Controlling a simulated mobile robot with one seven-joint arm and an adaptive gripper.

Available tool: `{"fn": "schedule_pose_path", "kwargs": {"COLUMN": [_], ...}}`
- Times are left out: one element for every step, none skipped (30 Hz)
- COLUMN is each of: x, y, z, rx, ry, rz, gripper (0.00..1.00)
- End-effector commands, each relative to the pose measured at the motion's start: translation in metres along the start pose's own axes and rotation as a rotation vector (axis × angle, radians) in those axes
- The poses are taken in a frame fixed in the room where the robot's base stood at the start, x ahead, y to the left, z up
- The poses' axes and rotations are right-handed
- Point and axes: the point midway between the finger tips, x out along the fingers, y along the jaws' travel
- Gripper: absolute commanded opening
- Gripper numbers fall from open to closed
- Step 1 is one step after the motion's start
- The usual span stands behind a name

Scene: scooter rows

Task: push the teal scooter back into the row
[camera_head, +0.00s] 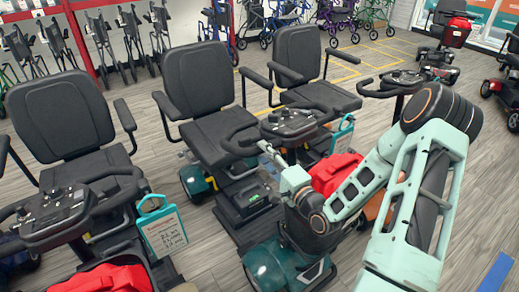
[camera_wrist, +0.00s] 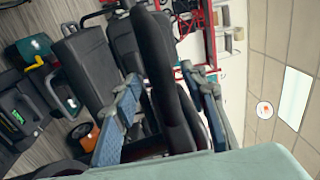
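The teal scooter (camera_head: 268,265) stands in the middle of the head view, with teal fenders, a black seat and a dark tiller (camera_head: 290,122) with looped handles. My gripper (camera_head: 272,155) is at the tiller, just below its handlebar; my arm hides part of the scooter's front. In the wrist view my gripper (camera_wrist: 160,85) has its two blue-grey fingers apart, with a dark bar (camera_wrist: 160,70) running between them. The bar looks like part of the handlebar. I cannot tell whether the fingers touch it.
A black-seated scooter (camera_head: 62,115) with a red bag stands close on the left. Another scooter (camera_head: 305,60) stands close on the right. Rollators (camera_head: 125,35) line the back. Yellow floor lines (camera_head: 360,65) lie behind. Open floor with a blue strip (camera_head: 497,272) is at lower right.

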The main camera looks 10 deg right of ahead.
Motion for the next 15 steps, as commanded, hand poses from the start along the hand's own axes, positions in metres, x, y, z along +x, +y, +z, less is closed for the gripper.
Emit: {"fn": "schedule_pose_path", "kwargs": {"x": [-0.012, -0.019, -0.028, -0.034, -0.04, -0.048, -0.053, -0.058, -0.064, -0.067, -0.07, -0.074, -0.076, -0.078, -0.08], "y": [0.0, 0.0, 0.001, 0.0, 0.0, 0.0, 0.0, 0.0, 0.0, 0.0, 0.0, 0.0, 0.0, 0.0, 0.0], "z": [-0.001, -0.001, -0.001, -0.001, -0.001, -0.001, -0.001, -0.001, -0.001, -0.001, 0.0, 0.0, 0.0, 0.0, 0.0], "rx": [0.002, 0.001, 0.002, 0.002, 0.002, 0.001, 0.0, 0.001, 0.001, 0.0, 0.0, 0.001, 0.001, 0.001, 0.0], "ry": [0.004, 0.004, 0.004, 0.004, 0.004, 0.003, 0.004, 0.003, 0.003, 0.003, 0.001, 0.001, 0.001, 0.001, 0.0], "rz": [0.001, 0.001, 0.003, 0.001, 0.001, 0.001, 0.001, 0.001, 0.0, 0.0, -0.001, 0.0, 0.0, 0.0, 0.0], "gripper": [0.39, 0.39, 0.39, 0.39, 0.39, 0.39, 0.39, 0.39, 0.39, 0.39, 0.39, 0.39, 0.39, 0.39, 0.39]}}
